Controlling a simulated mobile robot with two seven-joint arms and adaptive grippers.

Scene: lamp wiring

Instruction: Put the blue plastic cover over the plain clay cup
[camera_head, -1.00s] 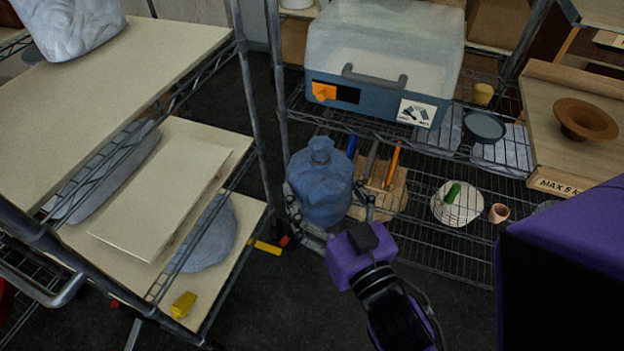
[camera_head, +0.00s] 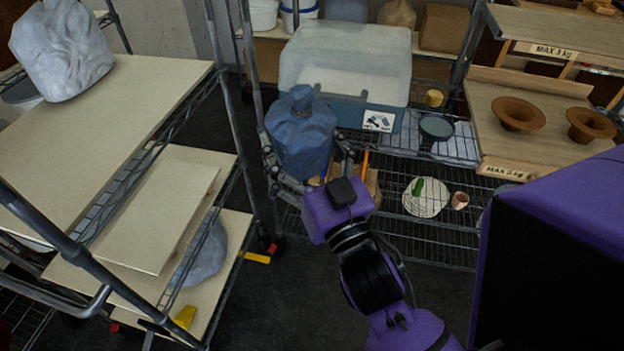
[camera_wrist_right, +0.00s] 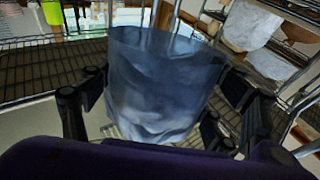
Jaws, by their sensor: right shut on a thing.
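The blue plastic cover (camera_head: 302,135) is a crinkled, bag-like hood with a gathered knob on top. My right gripper (camera_head: 308,168) is shut on it, with fingers on both sides, and holds it upright in front of the wire rack. In the right wrist view the cover (camera_wrist_right: 160,85) fills the space between the fingers, and its rim looks wide. A small plain pinkish clay cup (camera_head: 460,200) stands on the lower wire shelf, to the right of the gripper and apart from it. My left gripper is not in view.
A clear-lidded blue box (camera_head: 345,65) stands on the rack's upper shelf behind the cover. White plates (camera_head: 428,204) with a green item sit beside the cup. Brown flared bowls (camera_head: 518,113) stand on a board at right. A board-topped shelf with a wrapped lump (camera_head: 60,50) is at left.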

